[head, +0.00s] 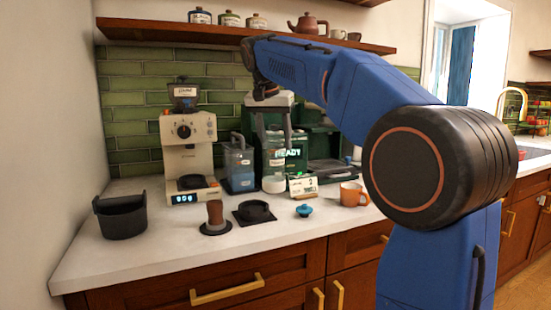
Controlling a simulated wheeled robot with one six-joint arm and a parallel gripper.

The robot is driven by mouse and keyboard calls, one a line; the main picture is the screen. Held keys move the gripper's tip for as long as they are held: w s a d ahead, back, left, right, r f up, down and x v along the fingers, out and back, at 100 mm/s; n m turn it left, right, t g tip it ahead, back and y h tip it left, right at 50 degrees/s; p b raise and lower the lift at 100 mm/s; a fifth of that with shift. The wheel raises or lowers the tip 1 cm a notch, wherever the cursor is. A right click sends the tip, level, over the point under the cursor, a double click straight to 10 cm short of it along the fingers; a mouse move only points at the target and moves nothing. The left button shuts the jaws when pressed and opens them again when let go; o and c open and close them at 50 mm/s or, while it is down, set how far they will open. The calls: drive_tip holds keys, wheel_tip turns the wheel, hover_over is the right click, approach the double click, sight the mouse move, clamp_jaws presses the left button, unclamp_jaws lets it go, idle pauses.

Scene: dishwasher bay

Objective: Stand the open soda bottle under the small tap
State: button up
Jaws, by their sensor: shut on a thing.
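My gripper (274,140) points down in front of the dark green machine, beyond the bend of my blue arm. Its dark fingers are shut on a pale, partly clear container (274,184) with a whitish lower end. The container looks upright, but I cannot tell whether it is the soda bottle, whether it is open, or whether it touches the counter. A gold arched tap (523,93) shows at the far right by the sink. I cannot make out a smaller tap; my arm hides part of the machine and counter.
The dark green machine (320,145) has a lit READY display. A cream coffee machine (186,150), a blue-filled jug (240,165), a black bin (121,216), a tamper (215,218), a black mat (240,219), a blue lid (304,210) and an orange mug (353,194) crowd the counter.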

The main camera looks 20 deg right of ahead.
sight(272, 131)
drive_tip(key=shift+f, duration=2.35)
drive_tip(key=o, duration=1.7)
drive_tip(key=v, duration=1.1)
drive_tip(key=shift+s+a+r, duration=0.15)
drive_tip(key=shift+s+r, duration=0.05)
drive_tip(key=shift+r, duration=0.4)
drive_tip(key=shift+f, duration=0.1)
